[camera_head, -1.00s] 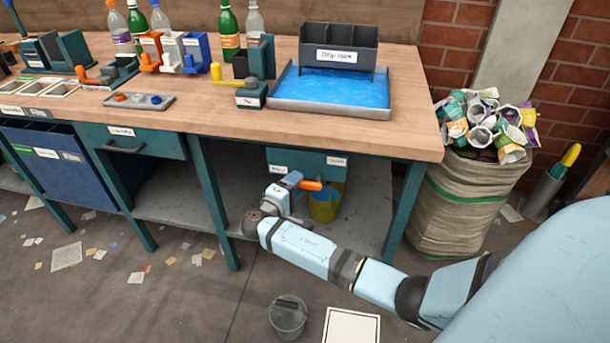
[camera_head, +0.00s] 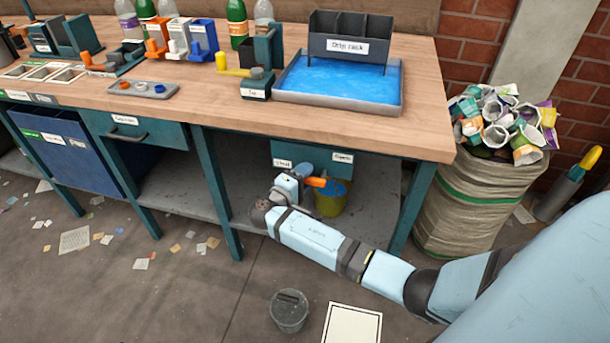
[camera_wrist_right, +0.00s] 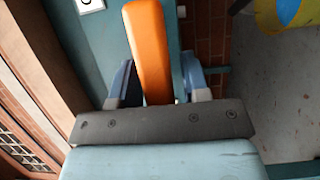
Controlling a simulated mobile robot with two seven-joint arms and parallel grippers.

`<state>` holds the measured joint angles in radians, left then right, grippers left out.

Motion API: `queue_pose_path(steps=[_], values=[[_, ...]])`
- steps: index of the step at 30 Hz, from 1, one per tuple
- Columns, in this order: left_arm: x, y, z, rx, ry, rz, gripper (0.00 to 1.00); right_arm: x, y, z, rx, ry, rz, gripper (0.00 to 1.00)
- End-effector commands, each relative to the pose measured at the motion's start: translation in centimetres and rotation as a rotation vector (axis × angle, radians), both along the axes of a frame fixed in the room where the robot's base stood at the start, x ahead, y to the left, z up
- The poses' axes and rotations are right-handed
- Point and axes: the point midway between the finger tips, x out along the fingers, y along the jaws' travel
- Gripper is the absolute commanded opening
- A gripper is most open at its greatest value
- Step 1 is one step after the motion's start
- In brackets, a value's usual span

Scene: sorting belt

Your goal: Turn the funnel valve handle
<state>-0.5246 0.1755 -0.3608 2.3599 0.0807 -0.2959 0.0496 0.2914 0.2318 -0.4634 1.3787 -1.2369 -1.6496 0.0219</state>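The orange valve handle (camera_head: 316,182) sticks out to the right in front of a teal labelled panel (camera_head: 308,156) under the workbench. My right gripper (camera_head: 301,173) is at the handle, at the end of my pale blue arm. In the right wrist view the orange handle (camera_wrist_right: 150,50) lies between the two fingers of my right gripper (camera_wrist_right: 160,78). The left finger is close beside it, and a gap shows at the right finger, so the gripper looks open around it. The valve body is mostly hidden by my gripper. My left gripper is out of view.
A yellow bucket (camera_head: 330,207) with blue inside stands just right of the handle. The bench top (camera_head: 215,105) is overhead, and a table leg (camera_head: 414,208) stands to the right. A grey bucket (camera_head: 289,313) and a full sack (camera_head: 475,205) stand on the floor.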

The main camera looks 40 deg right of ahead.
Motion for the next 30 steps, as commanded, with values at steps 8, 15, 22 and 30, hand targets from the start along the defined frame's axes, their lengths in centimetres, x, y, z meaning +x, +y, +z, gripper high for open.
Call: queue_pose_path(steps=[8, 15, 22, 30], values=[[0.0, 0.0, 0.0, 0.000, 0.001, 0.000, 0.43, 0.0, 0.0, 0.0, 0.000, 0.000, 0.000, 0.00], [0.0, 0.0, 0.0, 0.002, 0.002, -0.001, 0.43, 0.0, 0.0, 0.2, 0.022, -0.025, -0.001, 0.00], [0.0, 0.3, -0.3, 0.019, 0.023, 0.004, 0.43, -0.1, 0.0, 0.8, 0.101, -0.116, -0.002, 0.00], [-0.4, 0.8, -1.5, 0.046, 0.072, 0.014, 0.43, -0.3, -0.3, 1.9, 0.239, -0.278, -0.003, 0.00]])
